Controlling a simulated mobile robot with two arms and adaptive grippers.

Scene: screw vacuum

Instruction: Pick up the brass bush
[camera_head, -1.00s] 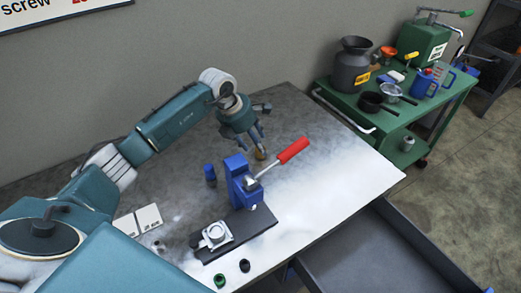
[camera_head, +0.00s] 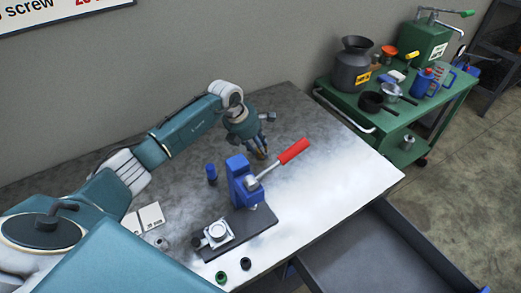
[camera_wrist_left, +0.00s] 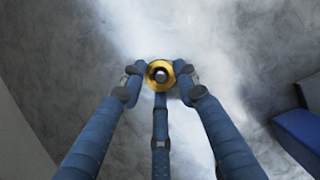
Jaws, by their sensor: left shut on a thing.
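The brass bush (camera_wrist_left: 159,66) is a gold ring with a dark grey centre, seen from above in the left wrist view. My left gripper (camera_wrist_left: 160,80) has its blue fingers closed around the bush, with fingertips touching its sides. In the head view my left gripper (camera_head: 258,147) points down behind the blue press, and only a small brassy bit of the bush (camera_head: 262,155) shows between its fingers. Whether the bush rests on the table or hangs just above it I cannot tell. My right gripper is not in view.
A blue press (camera_head: 239,181) with a red-handled lever (camera_head: 293,151) stands close in front of the gripper. A blue cylinder (camera_head: 211,173) stands left of it. The table (camera_head: 340,180) is clear on the right.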

